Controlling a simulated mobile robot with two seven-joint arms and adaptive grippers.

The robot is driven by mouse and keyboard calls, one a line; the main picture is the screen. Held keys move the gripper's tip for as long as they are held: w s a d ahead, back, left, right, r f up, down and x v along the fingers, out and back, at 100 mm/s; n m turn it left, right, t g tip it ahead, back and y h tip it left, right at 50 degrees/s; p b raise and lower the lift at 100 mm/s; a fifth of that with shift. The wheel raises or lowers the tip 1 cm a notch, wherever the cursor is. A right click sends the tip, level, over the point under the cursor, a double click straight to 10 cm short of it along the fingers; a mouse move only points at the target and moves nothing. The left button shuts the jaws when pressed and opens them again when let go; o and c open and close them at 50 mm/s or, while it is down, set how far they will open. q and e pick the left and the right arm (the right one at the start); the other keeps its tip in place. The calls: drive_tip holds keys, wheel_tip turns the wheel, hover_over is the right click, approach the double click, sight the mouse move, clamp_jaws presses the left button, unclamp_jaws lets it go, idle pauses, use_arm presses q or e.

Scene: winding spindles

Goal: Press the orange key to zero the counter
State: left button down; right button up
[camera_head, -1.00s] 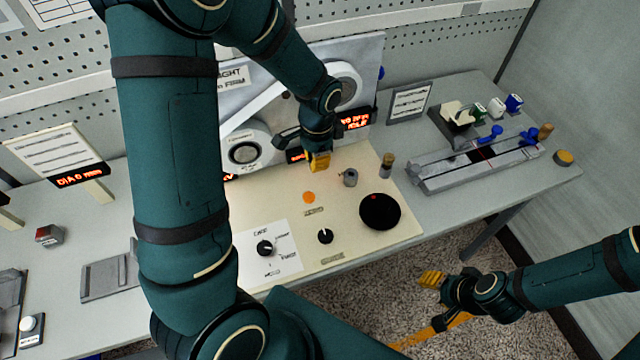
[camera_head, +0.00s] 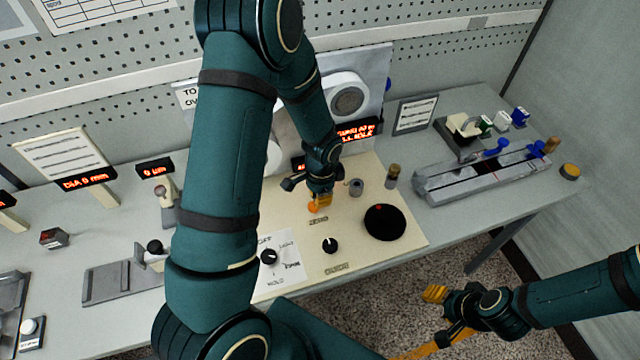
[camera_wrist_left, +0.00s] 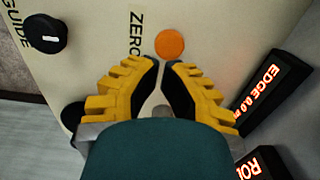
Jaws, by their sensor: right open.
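The round orange key (camera_wrist_left: 170,44) lies on the cream panel beside the word ZERO, just beyond my left fingertips in the left wrist view. In the head view the orange key (camera_head: 312,208) is partly hidden by my left gripper (camera_head: 319,199), which points down at it. My left gripper (camera_wrist_left: 161,64) has its yellow fingers together at the tips and holds nothing. Whether the tips touch the key I cannot tell. A red-lit display (camera_wrist_left: 270,88) reads EDGE with a 0.0 figure. My right gripper (camera_head: 436,317) is open and empty, off the front edge of the bench.
Near the key on the cream panel (camera_head: 370,262) are a black knob (camera_head: 330,245), a grey post (camera_head: 356,187) and a large black disc (camera_head: 385,222). Another knob (camera_head: 269,257) sits on a white label. A grey slide fixture (camera_head: 485,172) stands to the right.

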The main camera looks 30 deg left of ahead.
sight(318, 210)
use_arm(q)
drive_tip(key=shift+f, duration=1.6)
drive_tip(key=shift+f, duration=0.1)
use_arm(e)
drive_tip(key=shift+f, duration=0.1)
use_arm(q)
drive_tip(key=shift+s+f+b, duration=0.1)
drive_tip(key=shift+f+b, duration=0.8)
drive_tip(key=shift+b, duration=0.15)
drive_tip(key=shift+s, duration=0.15)
use_arm(e)
drive_tip(key=shift+s+f, duration=0.15)
drive_tip(key=shift+f, duration=0.8)
use_arm(q)
drive_tip(key=r+p, duration=0.2)
drive_tip(key=r, duration=0.1)
drive_tip(key=r+p, duration=0.1)
drive_tip(key=shift+w+d+r, duration=0.1)
drive_tip(key=shift+w+r, duration=0.3)
wheel_tip(318, 210, up, 10)
drive_tip(key=shift+f, duration=0.15)
use_arm(e)
drive_tip(key=r, duration=0.1)
drive_tip(key=s+r, duration=0.1)
drive_tip(key=r, duration=0.1)
drive_tip(key=shift+a+r, duration=0.15)
drive_tip(key=shift+a, duration=0.05)
